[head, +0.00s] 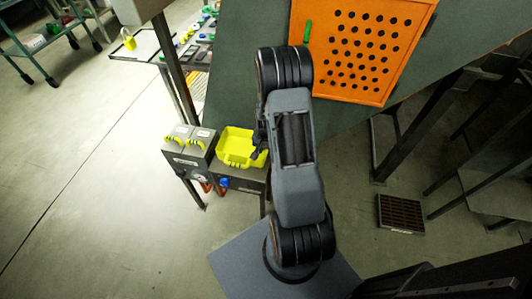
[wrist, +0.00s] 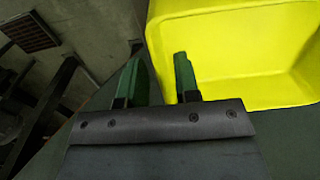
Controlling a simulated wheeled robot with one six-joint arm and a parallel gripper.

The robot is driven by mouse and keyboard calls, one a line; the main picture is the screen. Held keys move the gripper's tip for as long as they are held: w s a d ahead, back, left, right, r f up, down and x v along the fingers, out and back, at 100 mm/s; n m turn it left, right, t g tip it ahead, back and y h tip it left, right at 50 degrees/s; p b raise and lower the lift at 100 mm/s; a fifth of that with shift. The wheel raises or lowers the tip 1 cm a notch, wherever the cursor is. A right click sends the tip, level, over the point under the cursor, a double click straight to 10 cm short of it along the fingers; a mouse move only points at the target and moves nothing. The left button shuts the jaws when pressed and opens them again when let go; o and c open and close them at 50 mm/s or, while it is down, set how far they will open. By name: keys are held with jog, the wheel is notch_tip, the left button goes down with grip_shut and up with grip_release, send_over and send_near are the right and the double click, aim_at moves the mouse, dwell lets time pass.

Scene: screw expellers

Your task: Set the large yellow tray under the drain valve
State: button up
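The large yellow tray (head: 236,160) sits on a small grey stand, left of my arm in the head view. It fills the upper right of the wrist view (wrist: 225,60), open side showing. My gripper (head: 262,140) is at the tray's right side, mostly hidden by my arm in the head view. In the wrist view, its two green fingers (wrist: 160,75) are apart. The tray's near wall lies between them in the picture, the right finger overlapping the tray. I cannot tell whether either finger touches it. I cannot identify the drain valve with certainty.
A green machine surface with an orange perforated panel (head: 362,48) is behind my arm. A floor grate (head: 401,214) lies right.

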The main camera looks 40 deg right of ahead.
notch_tip(320, 180, up, 8)
jog(key=shift+r, duration=0.15)
jog(key=s+a+r+n+t, duration=0.1)
jog(key=s+a+r+n, duration=0.2)
jog(key=a+r, duration=0.6)
notch_tip(320, 180, up, 4)
jog(key=shift+a+f+n+t, duration=0.25)
jog(key=shift+n+t, duration=0.05)
jog(key=shift+n, duration=0.4)
jog(key=shift+o, duration=0.2)
jog(key=s+a+r+n+t, duration=0.1)
jog(key=s+a+r+n, duration=0.3)
jog(key=s+a+r, duration=0.2)
jog(key=shift+s+a+r, duration=0.15)
jog(key=shift+s+a, duration=0.5)
jog(key=shift+s, duration=0.6)
jog(key=shift+o, duration=1.3)
jog(key=shift+s+a+r+n, duration=0.15)
jog(key=shift+s+a+n, duration=0.05)
jog(key=shift+s+n, duration=0.25)
jog(key=shift+a, duration=0.15)
